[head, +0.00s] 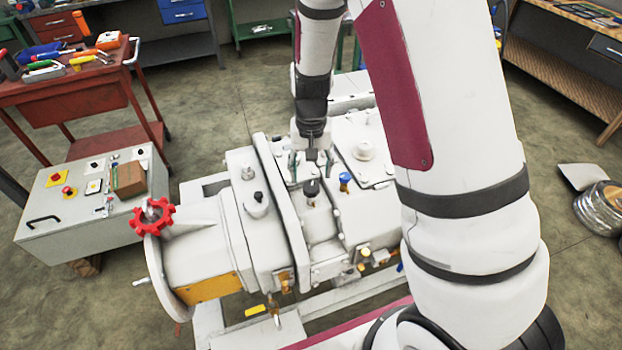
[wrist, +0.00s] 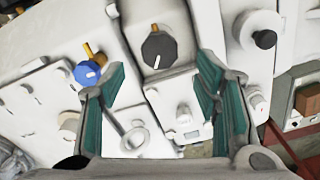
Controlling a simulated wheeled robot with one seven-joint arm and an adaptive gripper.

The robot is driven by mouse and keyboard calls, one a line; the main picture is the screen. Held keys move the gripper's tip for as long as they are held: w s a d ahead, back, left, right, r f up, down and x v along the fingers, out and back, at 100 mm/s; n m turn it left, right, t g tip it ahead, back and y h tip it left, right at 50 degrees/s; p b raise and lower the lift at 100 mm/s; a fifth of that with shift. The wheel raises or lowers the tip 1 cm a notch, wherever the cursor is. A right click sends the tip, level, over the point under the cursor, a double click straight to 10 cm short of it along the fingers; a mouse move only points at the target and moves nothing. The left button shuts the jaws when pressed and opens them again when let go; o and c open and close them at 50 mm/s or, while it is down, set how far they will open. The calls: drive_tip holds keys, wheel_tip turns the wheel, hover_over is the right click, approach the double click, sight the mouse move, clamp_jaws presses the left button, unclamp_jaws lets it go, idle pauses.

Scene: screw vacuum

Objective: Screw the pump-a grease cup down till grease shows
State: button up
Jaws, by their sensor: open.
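The pale grey pump (head: 265,220) stands on a frame in the middle of the head view. A black faceted cap with a white mark (head: 312,187) sits on top of it, and a blue cap (head: 345,180) is to its right. In the wrist view the black cap (wrist: 159,50) lies between and beyond my fingertips, and the blue cap (wrist: 87,73) is left of my left finger. Each has a short brass-coloured piece beside it. No label tells me which is the pump-a grease cup. My gripper (head: 311,165) is open and empty above the pump; in the wrist view (wrist: 164,80) its teal pads stand apart. No grease is visible.
A black knob on a round boss (wrist: 264,39) is right of my gripper in the wrist view. A red handwheel (head: 153,216) is at the pump's left end. A grey control box (head: 60,220) and a red tool cart (head: 70,105) stand left. My arm hides the pump's right side.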

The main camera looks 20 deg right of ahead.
wheel_tip(320, 180, up, 7)
drive_tip(key=shift+r, duration=0.2)
idle(0.5)
wheel_tip(320, 180, up, 14)
drive_tip(key=n+t+y, duration=0.1)
drive_tip(key=n+t, duration=0.1)
hover_over(311, 186)
drive_tip(key=s, duration=0.8)
drive_tip(key=s+r+n+t, duration=0.1)
drive_tip(key=s+r, duration=0.2)
drive_tip(key=s, duration=0.4)
drive_tip(key=s+r+n+t+h, duration=0.1)
drive_tip(key=s+r+t, duration=0.1)
drive_tip(key=s, duration=0.5)
drive_tip(key=shift+r, duration=0.85)
